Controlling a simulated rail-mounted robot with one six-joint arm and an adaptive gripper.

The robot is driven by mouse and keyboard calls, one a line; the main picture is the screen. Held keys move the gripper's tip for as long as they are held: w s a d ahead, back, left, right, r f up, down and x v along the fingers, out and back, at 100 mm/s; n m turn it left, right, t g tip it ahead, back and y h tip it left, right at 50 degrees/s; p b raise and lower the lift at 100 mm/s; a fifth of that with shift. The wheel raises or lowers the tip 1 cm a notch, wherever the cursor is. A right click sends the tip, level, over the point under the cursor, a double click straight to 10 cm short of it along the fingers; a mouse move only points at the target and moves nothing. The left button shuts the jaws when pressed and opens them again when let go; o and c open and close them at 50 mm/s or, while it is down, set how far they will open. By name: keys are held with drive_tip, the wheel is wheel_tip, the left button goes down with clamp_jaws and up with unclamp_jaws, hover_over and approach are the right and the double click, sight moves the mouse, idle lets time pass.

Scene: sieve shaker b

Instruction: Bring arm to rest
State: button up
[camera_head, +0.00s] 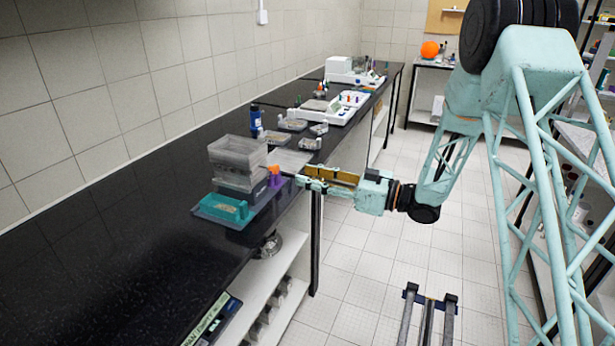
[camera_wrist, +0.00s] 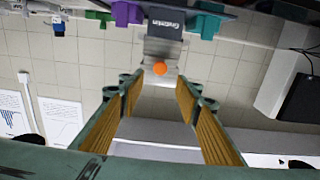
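My teal gripper (camera_head: 308,177) reaches left over the front edge of the black bench in the head view, level with the sieve shaker (camera_head: 238,160). In the wrist view my gripper (camera_wrist: 158,92) has its two yellow-padded fingers spread apart with nothing held between them. The shaker is a translucent grey box stack on a dark base. A purple and orange part (camera_head: 274,174) is at its right side, close to the fingertips; I cannot tell whether they touch. An orange round knob (camera_wrist: 160,68) shows beyond the fingertips in the wrist view.
A teal holder (camera_head: 222,208) sits on a blue tray at the bench front. A blue bottle (camera_head: 256,118), small trays and white balances (camera_head: 340,108) stand farther along the bench. The tiled floor (camera_head: 370,270) to the right is mostly clear. Shelving (camera_head: 600,90) stands at the far right.

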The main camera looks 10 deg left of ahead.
drive_tip(key=w+d+r+m+t+h, duration=0.4)
drive_tip(key=w+d+r+t+h, duration=0.35)
drive_tip(key=d+r, duration=0.5)
drive_tip(key=s+d+r+m+h, duration=0.3)
drive_tip(key=s+d+r+h, duration=0.15)
drive_tip(key=d, duration=0.55)
drive_tip(key=s+d+r+m+h, duration=0.2)
drive_tip(key=s+d+r+h, duration=0.15)
drive_tip(key=s+d, duration=0.4)
drive_tip(key=s+d+m+g+h, duration=0.1)
drive_tip(key=s+d+m+h, duration=0.1)
drive_tip(key=s+d, duration=0.6)
drive_tip(key=s+d+m+g+h, duration=0.1)
drive_tip(key=s+d+m+g, duration=0.15)
drive_tip(key=s, duration=1.05)
drive_tip(key=s+f+m+g, duration=0.1)
drive_tip(key=s, duration=1.2)
drive_tip(key=s+a+f+m+g, duration=0.1)
drive_tip(key=s+f+g, duration=0.1)
drive_tip(key=s, duration=1.2)
drive_tip(key=shift+a+f+y, duration=0.25)
drive_tip(key=shift+y, duration=0.2)
